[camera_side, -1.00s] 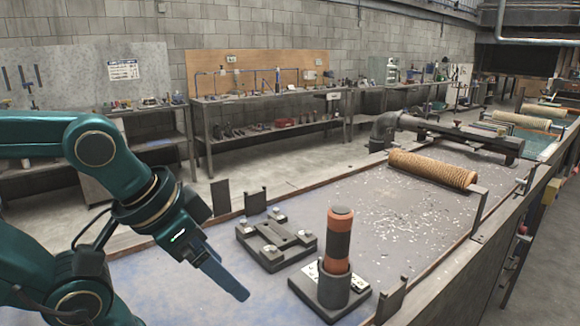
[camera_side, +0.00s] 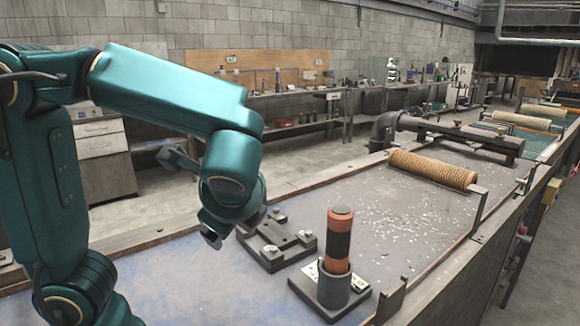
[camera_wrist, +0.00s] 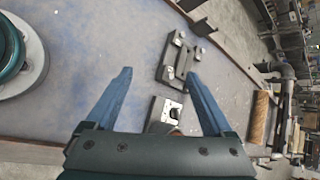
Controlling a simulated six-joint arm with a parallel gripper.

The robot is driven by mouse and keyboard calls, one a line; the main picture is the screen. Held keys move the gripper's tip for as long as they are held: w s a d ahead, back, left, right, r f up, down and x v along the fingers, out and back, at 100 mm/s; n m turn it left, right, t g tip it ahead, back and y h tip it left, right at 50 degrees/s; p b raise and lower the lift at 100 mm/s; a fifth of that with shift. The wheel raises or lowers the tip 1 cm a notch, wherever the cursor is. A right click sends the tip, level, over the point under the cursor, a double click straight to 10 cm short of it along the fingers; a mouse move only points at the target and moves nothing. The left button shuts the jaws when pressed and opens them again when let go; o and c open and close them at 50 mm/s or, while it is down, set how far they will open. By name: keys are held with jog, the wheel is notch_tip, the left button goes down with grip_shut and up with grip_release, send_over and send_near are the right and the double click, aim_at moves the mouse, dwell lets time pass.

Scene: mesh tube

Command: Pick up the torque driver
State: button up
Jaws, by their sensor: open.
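The torque driver (camera_side: 338,240) is an orange and black cylinder. It stands upright in a grey round holder on a square base (camera_side: 330,292) near the front of the bench in the side view. In the wrist view the holder base (camera_wrist: 163,110) shows between my fingers, partly hidden by the gripper body, and the driver is mostly hidden. My gripper (camera_wrist: 158,74) has its two blue fingers spread wide with nothing between them. In the side view it is largely hidden behind my arm, left of the driver and clear of it.
A dark fixture plate (camera_side: 276,240) with bright knobs lies left of the driver. A tan ribbed roll (camera_side: 432,170) lies farther back, with a dark pipe (camera_side: 385,128) behind it. Metal chips litter the bench's middle. A bracket (camera_side: 392,300) stands at the right edge near the holder.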

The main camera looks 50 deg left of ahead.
jog(key=w+d+r+m+t+y, duration=0.25)
jog(key=w+d+m+t, duration=0.2)
jog(key=w+m, duration=0.35)
jog(key=m+t, duration=0.7)
jog(key=m, duration=0.1)
send_over(337, 242)
jog(key=s+d, duration=0.2)
jog(key=d, duration=0.1)
jog(key=shift+s+r, duration=0.1)
jog(key=shift+s, duration=0.05)
jog(key=shift+n+g, duration=0.35)
jog(key=shift+n, duration=0.05)
jog(key=f, duration=0.4)
jog(key=a+f, duration=0.1)
jog(key=f, duration=0.1)
jog(key=shift+a+f+y, duration=0.1)
jog(key=shift+f+y, duration=0.15)
jog(key=shift+f, duration=0.25)
jog(key=shift+x, duration=2.5)
jog(key=shift+c, duration=0.3)
grip_shut()
